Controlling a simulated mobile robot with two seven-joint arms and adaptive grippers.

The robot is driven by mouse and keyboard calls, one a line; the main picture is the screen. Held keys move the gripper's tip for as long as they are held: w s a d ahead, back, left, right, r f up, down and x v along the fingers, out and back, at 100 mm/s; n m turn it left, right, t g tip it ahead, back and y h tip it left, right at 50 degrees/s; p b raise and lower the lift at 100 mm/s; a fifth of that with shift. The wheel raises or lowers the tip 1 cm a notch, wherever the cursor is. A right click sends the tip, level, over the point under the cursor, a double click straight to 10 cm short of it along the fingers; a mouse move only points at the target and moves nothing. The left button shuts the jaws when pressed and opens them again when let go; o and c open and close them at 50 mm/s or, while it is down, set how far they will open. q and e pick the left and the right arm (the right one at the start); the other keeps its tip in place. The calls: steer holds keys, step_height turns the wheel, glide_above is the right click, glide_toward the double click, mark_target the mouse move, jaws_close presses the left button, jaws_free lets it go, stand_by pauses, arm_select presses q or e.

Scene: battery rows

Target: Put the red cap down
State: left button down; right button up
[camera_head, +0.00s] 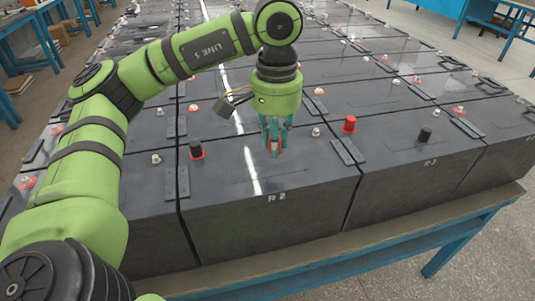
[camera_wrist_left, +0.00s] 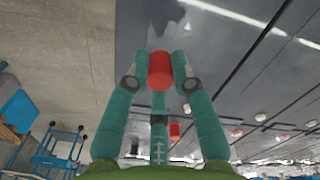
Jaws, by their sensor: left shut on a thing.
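My left gripper (camera_head: 274,148) has teal fingers and hangs over the top of the battery marked R2 (camera_head: 270,205). In the left wrist view, the left gripper (camera_wrist_left: 160,77) is shut on a red cap (camera_wrist_left: 160,65), a short cylinder between the fingertips. In the head view the fingers mostly hide this cap, and only a little red shows. I cannot tell whether it touches the battery top. My right gripper is not in view.
Another red cap (camera_head: 349,124) stands on a battery to the right of the gripper. A black cap (camera_head: 196,149) sits on a red ring to its left, and another black cap (camera_head: 425,135) stands at right. Bare posts (camera_head: 316,132) and flat dark bars (camera_head: 347,151) dot the tops. R2's middle is mostly clear.

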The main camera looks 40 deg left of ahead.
mark_target(268, 169)
arm_select(q)
steer(key=shift+s+a+f, duration=0.3)
steer(key=shift+a+f, duration=0.15)
steer(key=shift+a, duration=0.1)
steer(key=shift+f+p, duration=0.45)
steer(key=shift+f, duration=1.6)
steer(key=shift+f, duration=0.15)
steer(key=c, duration=1.1)
jaws_free()
steer(key=shift+o, duration=0.2)
step_height(268, 169, up, 12)
steer(key=shift+r, duration=0.25)
